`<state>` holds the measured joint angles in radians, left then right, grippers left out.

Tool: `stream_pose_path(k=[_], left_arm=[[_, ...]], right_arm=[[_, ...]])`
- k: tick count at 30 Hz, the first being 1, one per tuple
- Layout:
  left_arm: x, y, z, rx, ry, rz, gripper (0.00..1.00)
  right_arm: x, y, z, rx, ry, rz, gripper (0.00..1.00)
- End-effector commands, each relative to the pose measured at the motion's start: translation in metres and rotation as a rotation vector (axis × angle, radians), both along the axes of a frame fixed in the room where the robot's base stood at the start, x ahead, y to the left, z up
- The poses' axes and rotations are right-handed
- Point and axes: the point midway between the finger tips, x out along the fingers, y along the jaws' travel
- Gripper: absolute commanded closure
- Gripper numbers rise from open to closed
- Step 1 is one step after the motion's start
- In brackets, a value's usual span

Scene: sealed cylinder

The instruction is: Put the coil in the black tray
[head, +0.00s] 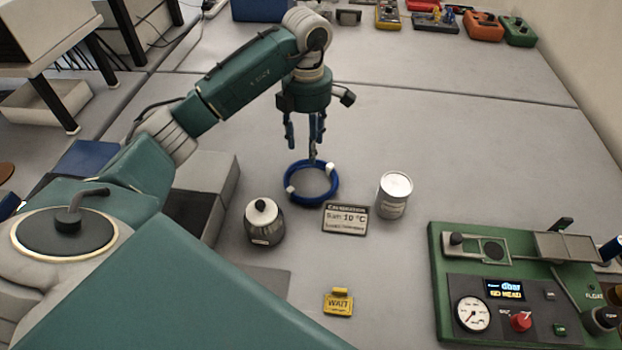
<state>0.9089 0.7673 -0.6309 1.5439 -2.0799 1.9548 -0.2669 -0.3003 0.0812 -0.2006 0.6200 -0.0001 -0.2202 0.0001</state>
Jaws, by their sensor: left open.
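The coil (334,189) is a blue ring with white bands, lying flat on the grey bench near the middle of the head view. My left gripper (308,143) points down over the coil's far rim. Its fingers are apart, with nothing seen between them. One fingertip overlaps the far rim in the picture; I cannot tell whether it touches. I cannot clearly make out the black tray; a dark surface (193,214) shows beside the grey blocks at left, partly hidden by my arm. My right gripper is not in view.
A dark jar (264,228), a small sign (345,219) and a white can (394,195) stand close around the coil's near side. A yellow WAIT tag (339,303) lies nearer. A green instrument panel (440,290) fills the lower right. The bench right of my gripper is clear.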

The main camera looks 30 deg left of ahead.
Motion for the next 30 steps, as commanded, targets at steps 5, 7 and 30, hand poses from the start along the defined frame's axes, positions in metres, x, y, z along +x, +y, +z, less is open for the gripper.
stream_pose_path(k=[5, 7, 30], left_arm=[[-0.001, 0.001, -0.012, 0.001, 0.001, -0.001, 0.50], [-0.002, 0.002, -0.018, -0.001, 0.002, -0.002, 0.50], [-0.002, 0.008, -0.062, 0.001, -0.002, -0.004, 0.90]], right_arm=[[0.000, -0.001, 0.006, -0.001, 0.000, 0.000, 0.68], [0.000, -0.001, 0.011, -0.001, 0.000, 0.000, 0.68], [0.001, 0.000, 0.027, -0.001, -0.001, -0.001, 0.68]])
